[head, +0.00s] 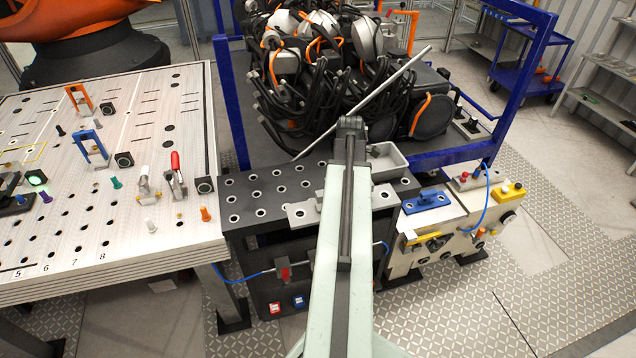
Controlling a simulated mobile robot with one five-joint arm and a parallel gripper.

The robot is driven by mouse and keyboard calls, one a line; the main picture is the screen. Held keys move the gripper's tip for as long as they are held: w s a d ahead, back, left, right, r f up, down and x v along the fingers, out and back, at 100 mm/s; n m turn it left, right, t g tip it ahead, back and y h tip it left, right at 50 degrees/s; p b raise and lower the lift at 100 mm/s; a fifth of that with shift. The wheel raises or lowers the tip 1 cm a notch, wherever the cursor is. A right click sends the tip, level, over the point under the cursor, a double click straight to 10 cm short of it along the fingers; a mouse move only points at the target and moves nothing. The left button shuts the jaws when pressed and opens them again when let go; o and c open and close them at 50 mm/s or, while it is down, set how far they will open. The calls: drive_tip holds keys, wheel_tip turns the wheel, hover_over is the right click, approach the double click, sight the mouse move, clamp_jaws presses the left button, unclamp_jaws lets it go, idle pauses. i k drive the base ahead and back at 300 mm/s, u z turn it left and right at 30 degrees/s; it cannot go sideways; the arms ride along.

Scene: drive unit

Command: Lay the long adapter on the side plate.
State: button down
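A flat light-grey bar with holes, which looks like the long adapter (301,214), shows on both sides of my arm, at the front of the dark perforated plate. My arm hides its middle. I cannot tell whether it rests on the plate or is held just above it. The dark plate with rows of holes, which looks like the side plate (243,182), lies between the white table and the cream fixture block. My arm rises from the bottom centre and covers part of the plate. My gripper is not visible; the arm hides whatever is behind it.
A grey open tray (385,160) sits at the plate's back right. Behind stands a blue-framed rack (520,85) with dark machinery, cables and a slanted rod (372,95). The white perforated table (130,210) at left holds clamps and pegs. The plate's left part is clear.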

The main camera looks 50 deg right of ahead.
sight(280, 189)
drive_tip(key=z, duration=0.05)
drive_tip(key=i, duration=1)
drive_tip(key=u, duration=0.05)
